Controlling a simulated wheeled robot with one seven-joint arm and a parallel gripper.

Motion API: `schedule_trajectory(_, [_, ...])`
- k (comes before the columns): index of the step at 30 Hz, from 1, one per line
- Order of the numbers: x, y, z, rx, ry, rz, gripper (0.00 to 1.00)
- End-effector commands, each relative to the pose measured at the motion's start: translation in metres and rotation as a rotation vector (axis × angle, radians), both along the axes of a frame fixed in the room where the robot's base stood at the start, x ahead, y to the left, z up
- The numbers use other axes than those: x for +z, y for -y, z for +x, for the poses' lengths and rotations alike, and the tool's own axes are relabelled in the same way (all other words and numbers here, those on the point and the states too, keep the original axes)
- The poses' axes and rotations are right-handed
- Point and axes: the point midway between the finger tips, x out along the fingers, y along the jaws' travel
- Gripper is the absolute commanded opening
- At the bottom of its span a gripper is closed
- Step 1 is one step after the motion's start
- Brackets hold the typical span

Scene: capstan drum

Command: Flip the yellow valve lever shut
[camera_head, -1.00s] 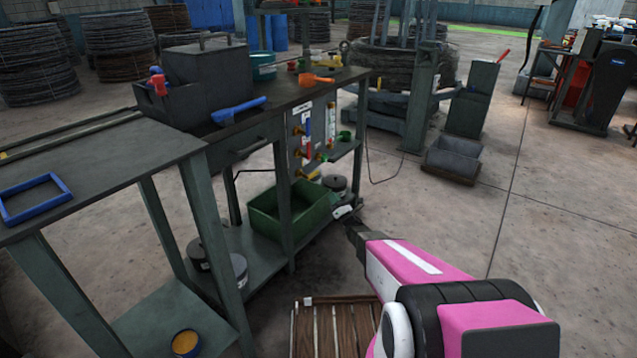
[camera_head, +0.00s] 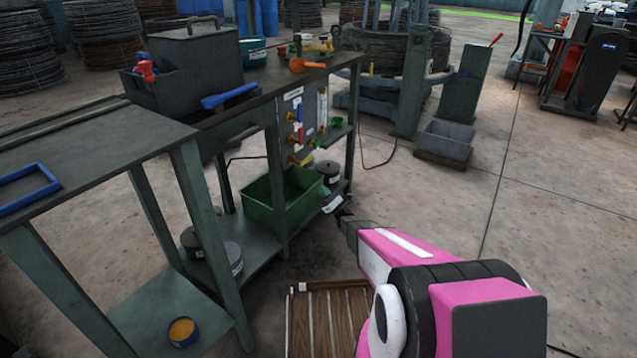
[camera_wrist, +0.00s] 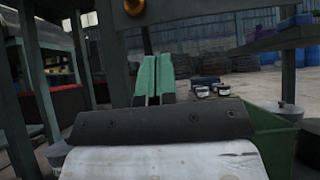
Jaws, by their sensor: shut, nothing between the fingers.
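The valve panel (camera_head: 305,125) is upright under the bench's right end, with several small brass fittings and coloured handles. A small yellow lever (camera_head: 304,161) shows low on it; its exact angle is too small to tell. My gripper is at the end of the pink arm, below and right of the panel, apart from the lever. In the wrist view my gripper's two green fingers (camera_wrist: 153,76) are together, shut and empty. A brass fitting (camera_wrist: 134,6) shows above them at the top edge. The yellow lever cannot be made out in the wrist view.
A green bin (camera_head: 268,212) stands on the lower shelf beside my gripper, with dark round tins near it. Bench legs (camera_head: 281,180) stand close by. A slatted wooden pallet (camera_head: 328,318) lies on the floor below my arm.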

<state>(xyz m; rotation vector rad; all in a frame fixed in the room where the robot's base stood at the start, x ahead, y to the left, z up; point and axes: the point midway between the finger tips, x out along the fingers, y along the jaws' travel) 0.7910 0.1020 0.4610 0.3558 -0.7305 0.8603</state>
Motion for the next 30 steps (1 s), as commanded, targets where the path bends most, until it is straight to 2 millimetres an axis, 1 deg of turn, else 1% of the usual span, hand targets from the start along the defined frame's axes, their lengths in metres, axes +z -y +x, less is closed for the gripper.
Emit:
schedule_trajectory(15, [0.067, -0.052, 0.040, 0.001, 0.001, 0.000, 0.00])
schedule_trajectory(18, [0.082, -0.049, 0.037, -0.001, -0.001, 0.000, 0.00])
schedule_trajectory(22, [0.096, -0.049, 0.038, 0.000, -0.001, 0.001, 0.00])
schedule_trajectory(25, [0.101, -0.049, 0.038, 0.000, -0.001, 0.001, 0.00])
schedule_trajectory(30, [0.103, -0.049, 0.039, 0.000, -0.002, 0.000, 0.00])
